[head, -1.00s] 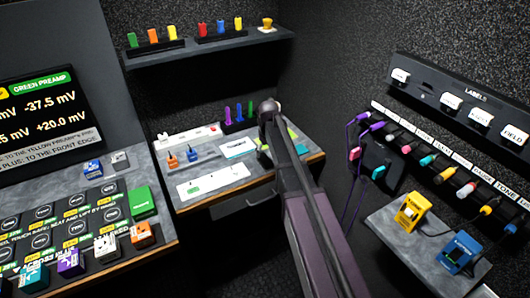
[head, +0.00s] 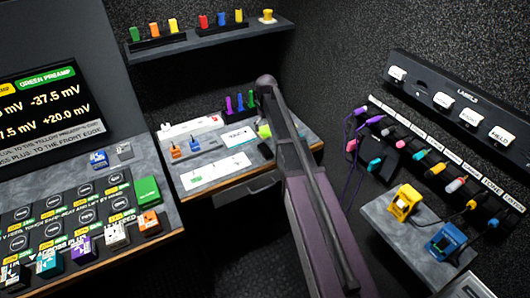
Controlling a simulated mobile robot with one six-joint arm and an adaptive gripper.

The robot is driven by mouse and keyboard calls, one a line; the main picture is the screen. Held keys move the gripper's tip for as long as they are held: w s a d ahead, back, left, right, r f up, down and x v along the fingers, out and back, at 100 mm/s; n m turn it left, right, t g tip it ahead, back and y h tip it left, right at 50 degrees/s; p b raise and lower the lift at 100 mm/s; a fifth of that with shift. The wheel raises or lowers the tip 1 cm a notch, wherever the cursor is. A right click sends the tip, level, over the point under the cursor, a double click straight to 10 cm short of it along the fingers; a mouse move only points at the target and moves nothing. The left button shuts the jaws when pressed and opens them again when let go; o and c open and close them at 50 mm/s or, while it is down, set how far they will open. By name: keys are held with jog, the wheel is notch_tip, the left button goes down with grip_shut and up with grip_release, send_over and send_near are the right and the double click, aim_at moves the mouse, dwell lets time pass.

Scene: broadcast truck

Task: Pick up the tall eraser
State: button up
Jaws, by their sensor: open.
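I cannot single out the tall eraser for certain in the head view. Slim upright pieces in purple (head: 229,104), blue and green stand in a dark holder at the back of the small grey desk (head: 222,188). A yellow-green thing (head: 264,131) shows just left of my arm on that desk, partly covered by the arm. My arm reaches up over the desk's right part, and its rounded joint is beside the upright pieces in the picture. My gripper cannot be made out; the arm hides that area.
A shelf (head: 208,40) with coloured blocks hangs above the desk. A white card (head: 237,136) and small orange and blue items lie on the desk. A button console (head: 70,215) is at left. At right are hanging cables, a label panel (head: 467,93) and a yellow device (head: 404,203).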

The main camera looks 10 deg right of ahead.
aim_at(265, 149)
jog(key=shift+f+b, duration=4.1)
jog(key=shift+f, duration=0.15)
jog(key=shift+f, duration=0.1)
jog(key=shift+w+a+f+b, duration=0.1)
jog(key=shift+f+b, duration=1.15)
jog(key=shift+b, duration=0.05)
jog(key=shift+a+f+b, duration=0.1)
jog(key=shift+f+b, duration=1.15)
jog(key=shift+b, duration=0.05)
jog(key=c, duration=1.2)
